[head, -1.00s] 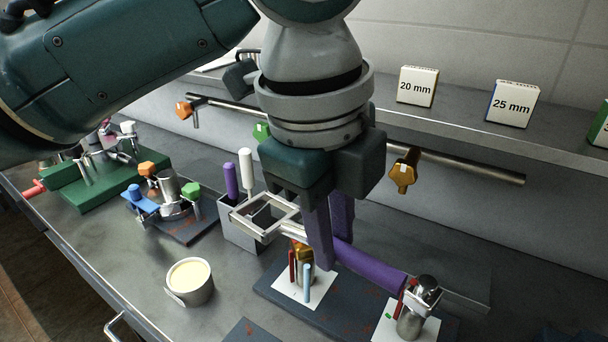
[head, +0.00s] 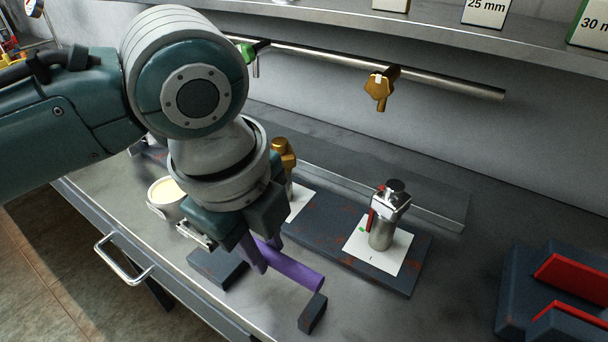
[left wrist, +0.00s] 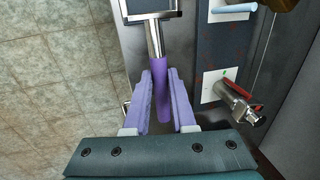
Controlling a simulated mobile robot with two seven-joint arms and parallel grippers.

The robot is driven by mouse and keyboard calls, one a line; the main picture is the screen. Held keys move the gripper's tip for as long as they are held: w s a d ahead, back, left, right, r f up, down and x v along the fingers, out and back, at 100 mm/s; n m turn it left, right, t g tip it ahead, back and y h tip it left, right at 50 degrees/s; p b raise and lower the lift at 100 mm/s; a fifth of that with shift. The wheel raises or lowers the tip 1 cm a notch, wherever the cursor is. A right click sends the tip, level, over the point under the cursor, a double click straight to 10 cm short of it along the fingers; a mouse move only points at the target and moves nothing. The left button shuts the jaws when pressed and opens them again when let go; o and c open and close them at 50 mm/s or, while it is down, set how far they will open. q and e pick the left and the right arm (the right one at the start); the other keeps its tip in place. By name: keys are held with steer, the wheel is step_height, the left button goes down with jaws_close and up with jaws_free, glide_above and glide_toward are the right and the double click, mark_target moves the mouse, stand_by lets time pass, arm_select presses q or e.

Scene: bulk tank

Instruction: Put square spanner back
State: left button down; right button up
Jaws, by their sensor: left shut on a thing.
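The square spanner has a purple handle (head: 292,270) and a square metal frame head. In the head view part of the head (head: 197,235) shows left of my left gripper (head: 258,258). In the left wrist view the purple handle (left wrist: 158,84) lies between the fingers of my left gripper (left wrist: 160,88), with the metal shank and open frame (left wrist: 152,15) pointing away. The gripper is shut on the handle. Two dark blocks, one (head: 216,268) under the head side and one (head: 313,313) near the handle end, sit below the spanner; whether it touches them is unclear. My right gripper is out of view.
A dark base plate (head: 325,236) lies behind, bearing a metal valve (head: 382,218) with a red lever and a brass-topped fitting (head: 284,155). A cup (head: 165,195) stands left. A blue block with red strips (head: 540,300) is at right. The bench front edge is close.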

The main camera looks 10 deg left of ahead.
arm_select(q)
steer(key=shift+f+b, duration=0.5)
steer(key=shift+f, duration=2.25)
steer(key=shift+f, duration=0.2)
steer(key=c, duration=0.7)
jaws_free()
steer(key=shift+r, duration=0.1)
steer(key=shift+c, duration=0.2)
